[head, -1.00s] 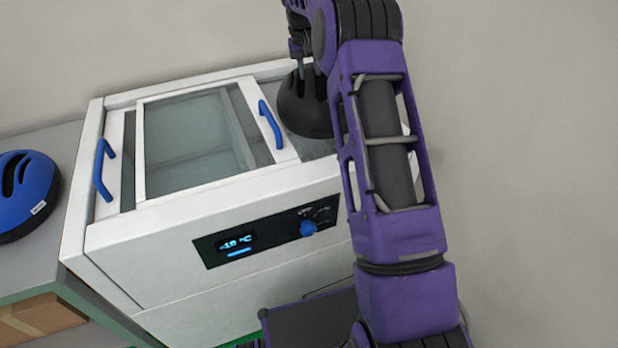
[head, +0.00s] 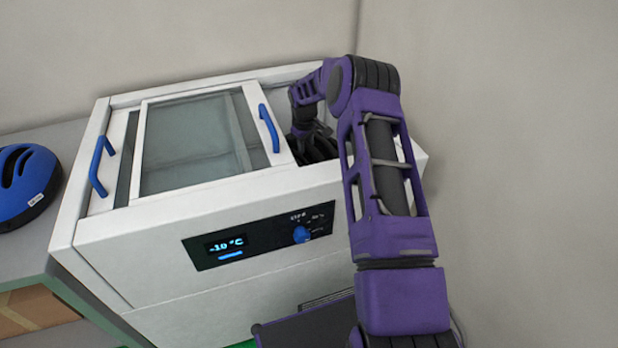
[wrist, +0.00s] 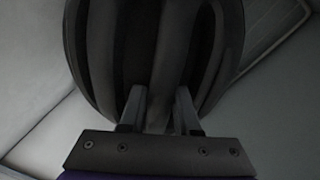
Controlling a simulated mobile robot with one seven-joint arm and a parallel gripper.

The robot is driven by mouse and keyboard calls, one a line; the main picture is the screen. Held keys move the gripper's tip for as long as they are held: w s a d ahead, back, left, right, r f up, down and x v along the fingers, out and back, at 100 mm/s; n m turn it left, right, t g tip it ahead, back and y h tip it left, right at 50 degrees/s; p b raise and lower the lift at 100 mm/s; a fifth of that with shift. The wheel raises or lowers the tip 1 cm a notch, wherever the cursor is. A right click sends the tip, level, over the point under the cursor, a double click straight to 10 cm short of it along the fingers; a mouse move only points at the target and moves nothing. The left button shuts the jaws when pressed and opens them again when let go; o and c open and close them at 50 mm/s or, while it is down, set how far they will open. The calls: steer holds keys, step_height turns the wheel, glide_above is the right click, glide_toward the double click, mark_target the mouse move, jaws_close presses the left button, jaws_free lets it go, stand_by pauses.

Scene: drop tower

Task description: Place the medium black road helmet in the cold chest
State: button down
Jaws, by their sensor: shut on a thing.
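The black helmet (wrist: 105,45) fills the upper middle of the wrist view, with vent grooves along its shell. My gripper (wrist: 160,112) is shut on one of its ribs. In the head view a small part of the helmet (head: 318,150) shows at the right-hand opening of the cold chest (head: 150,230). My arm hides the rest of it there. The helmet is down in the opening, below the rim. Pale inner walls surround it in the wrist view. Whether it touches the chest floor cannot be told.
A glass sliding lid (head: 190,140) with a blue handle (head: 269,128) covers the middle of the chest. A second blue handle (head: 98,166) is at the left. The front panel reads -10 °C. A blue helmet (head: 22,185) lies on the grey counter (head: 60,135) at left.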

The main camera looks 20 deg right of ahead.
steer(key=shift+s+a+f+b, duration=0.1)
steer(key=shift+s+f, duration=0.55)
steer(key=shift+f, duration=0.4)
steer(key=shift+s+f+b, duration=0.1)
steer(key=shift+s+f, duration=0.6)
steer(key=shift+f, duration=0.4)
steer(key=shift+s+a+f+b, duration=0.1)
steer(key=shift+s+f, duration=0.55)
steer(key=shift+f, duration=0.5)
steer(key=shift+f, duration=0.2)
steer(key=c, duration=0.6)
jaws_free()
steer(key=shift+c, duration=0.2)
